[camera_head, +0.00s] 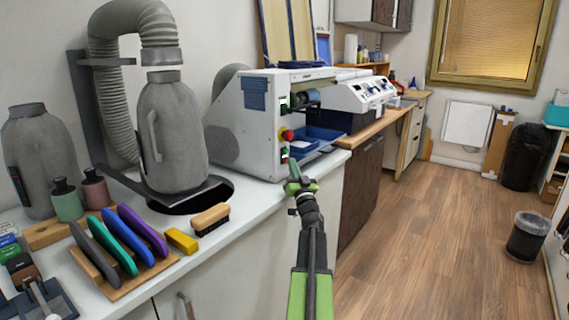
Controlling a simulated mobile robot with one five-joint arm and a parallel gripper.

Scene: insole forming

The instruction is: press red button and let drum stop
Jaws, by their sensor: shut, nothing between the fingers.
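The red button (287,135) is on the front face of the white machine (250,129) on the counter, with a yellow part around it. Smaller green and red controls sit above and below it on the same face. A drum-like dark roller (306,97) shows in the machine's upper opening; I cannot tell whether it turns. My gripper (293,168) is shut and empty, at the counter's edge. In the picture it sits just below the red button, near the lower controls. I cannot tell whether its tip touches the machine.
Grey jugs, a ribbed hose (117,100), a brush (211,219), a yellow block (182,241) and a rack of coloured insoles (112,255) stand on the white counter (240,220) at left. A second machine (355,97) stands behind. The wooden floor (430,240) at right is clear around a bin (527,240).

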